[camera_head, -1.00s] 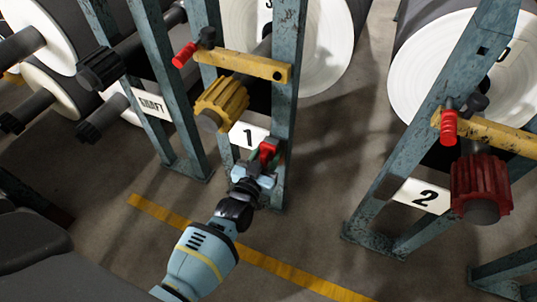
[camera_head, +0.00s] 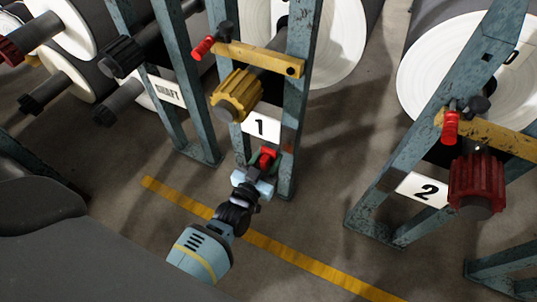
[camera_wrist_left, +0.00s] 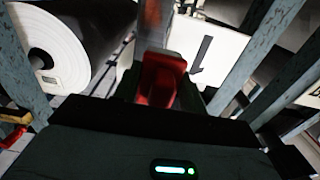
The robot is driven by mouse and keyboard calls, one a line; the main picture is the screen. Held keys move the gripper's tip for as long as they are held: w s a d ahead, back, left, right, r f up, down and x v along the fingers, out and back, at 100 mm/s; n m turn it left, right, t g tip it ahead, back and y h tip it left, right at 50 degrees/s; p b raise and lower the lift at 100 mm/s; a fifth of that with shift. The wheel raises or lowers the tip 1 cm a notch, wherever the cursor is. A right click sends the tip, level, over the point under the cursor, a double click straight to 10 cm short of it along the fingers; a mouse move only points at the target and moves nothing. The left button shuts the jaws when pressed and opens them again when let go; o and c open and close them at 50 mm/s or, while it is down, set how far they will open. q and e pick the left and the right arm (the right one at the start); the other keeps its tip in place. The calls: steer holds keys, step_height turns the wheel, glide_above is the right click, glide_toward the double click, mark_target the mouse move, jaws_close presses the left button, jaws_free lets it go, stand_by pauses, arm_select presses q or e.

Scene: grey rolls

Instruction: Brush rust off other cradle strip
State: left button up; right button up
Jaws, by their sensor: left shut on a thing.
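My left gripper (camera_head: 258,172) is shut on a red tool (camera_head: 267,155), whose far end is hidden. A rust-brown patch (camera_head: 288,138) shows on the stand's right post. I cannot make out a cradle strip or a brush head. My right gripper is not in view.
A yellow bar (camera_head: 260,58) and a yellow ribbed knob (camera_head: 237,95) are above the plate. A second stand with a plate marked 2 (camera_head: 423,190) and a red knob (camera_head: 478,185) is at right. White-ended rolls stand behind. The floor with a yellow line (camera_head: 290,265) is open.

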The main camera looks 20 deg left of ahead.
mark_target(263, 167)
arm_select(q)
steer(key=shift+s+a+p, duration=0.1)
steer(key=shift+s+p, duration=0.55)
steer(key=shift+s, duration=0.85)
